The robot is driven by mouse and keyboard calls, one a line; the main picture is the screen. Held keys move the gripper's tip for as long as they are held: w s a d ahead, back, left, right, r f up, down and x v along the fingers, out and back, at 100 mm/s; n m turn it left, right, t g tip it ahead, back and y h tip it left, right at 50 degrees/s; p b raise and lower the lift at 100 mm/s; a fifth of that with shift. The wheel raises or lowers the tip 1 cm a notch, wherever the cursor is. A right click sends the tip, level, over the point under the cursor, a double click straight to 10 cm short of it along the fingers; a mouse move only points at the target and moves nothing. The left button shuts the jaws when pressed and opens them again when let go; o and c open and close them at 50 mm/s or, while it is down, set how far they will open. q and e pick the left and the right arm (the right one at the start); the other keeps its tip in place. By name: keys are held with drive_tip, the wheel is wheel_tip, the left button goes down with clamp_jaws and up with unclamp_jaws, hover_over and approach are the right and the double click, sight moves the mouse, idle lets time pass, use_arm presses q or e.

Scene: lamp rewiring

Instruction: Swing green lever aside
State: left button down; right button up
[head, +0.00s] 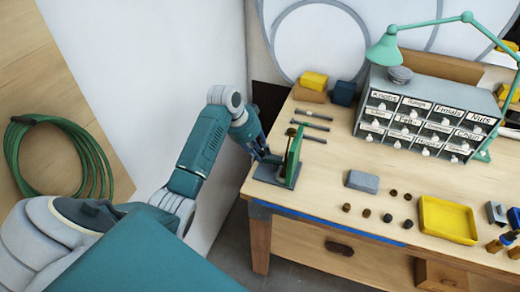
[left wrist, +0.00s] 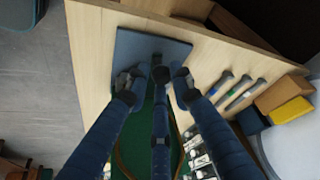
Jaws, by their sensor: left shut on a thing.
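The green lever (head: 293,152) stands upright on a dark flat base plate (head: 268,174) at the left end of the workbench. My left gripper (head: 270,157) is at the lever's left side, low down near the base, and is shut on it. In the left wrist view the three fingers of my left gripper (left wrist: 158,84) are over the blue-grey plate (left wrist: 150,45), and the green lever (left wrist: 133,142) shows below and between the fingers. The exact contact is hidden by the fingers. My right gripper is not in view.
Several thin rods (head: 312,114) lie behind the lever. A grey block (head: 362,181), small dark knobs and a yellow tray (head: 447,219) lie to the right. A labelled drawer cabinet (head: 425,112) and a green lamp (head: 383,50) stand at the back. The bench's front edge is close by.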

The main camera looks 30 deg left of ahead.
use_arm(q)
drive_tip(key=n, duration=0.2)
drive_tip(key=s+d+n+y, duration=0.1)
drive_tip(key=n, duration=0.1)
drive_tip(key=shift+s+d+r+t+y, duration=0.15)
drive_tip(key=shift+r+t+y, duration=0.05)
drive_tip(key=shift+t+y, duration=0.1)
drive_tip(key=shift+s+d+n+y, duration=0.2)
drive_tip(key=shift+d+n+y, duration=0.15)
drive_tip(key=shift+n, duration=0.45)
drive_tip(key=shift+s+d+n+y, duration=0.15)
drive_tip(key=shift+d+n+y, duration=0.15)
drive_tip(key=shift+n, duration=0.5)
drive_tip(key=shift+s+d+n+y, duration=0.1)
drive_tip(key=shift+d+n+y, duration=0.25)
drive_tip(key=shift+n, duration=0.5)
drive_tip(key=shift+s+d+n+y, duration=0.1)
drive_tip(key=shift+d+n+y, duration=0.1)
drive_tip(key=shift+d+n, duration=0.45)
drive_tip(key=shift+d+n+g+y, duration=0.15)
drive_tip(key=shift+n+g+y, duration=0.2)
drive_tip(key=shift+n, duration=0.65)
drive_tip(key=shift+w+d+n+g, duration=0.1)
drive_tip(key=shift+d+n+g, duration=0.25)
drive_tip(key=shift+n, duration=0.55)
